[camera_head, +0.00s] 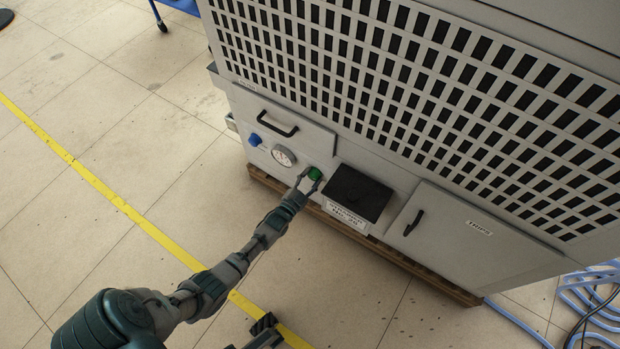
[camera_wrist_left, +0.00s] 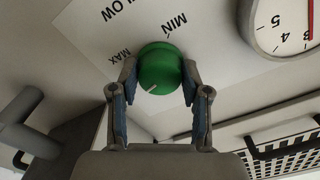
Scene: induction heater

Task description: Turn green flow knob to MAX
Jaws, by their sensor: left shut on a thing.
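The green flow knob (camera_head: 314,173) sits on the lower front panel of the grey cabinet. In the left wrist view the knob (camera_wrist_left: 160,66) shows close up, with MIN printed above right, MAX to its left, and part of the word FLOW higher up. A small white mark shows on the knob's lower edge in that view. My left gripper (camera_head: 309,181) is at the knob; in the wrist view its two fingers (camera_wrist_left: 159,82) are shut on the knob's opposite sides. A dark part at the bottom edge of the head view may be my right gripper; its jaws cannot be made out.
Left of the knob are a white gauge (camera_head: 284,156) and a blue knob (camera_head: 255,140). A black handle (camera_head: 278,126) is above them. A black box (camera_head: 358,192) juts out just right of the knob. Blue hoses (camera_head: 590,295) lie at lower right. The left floor is mostly clear.

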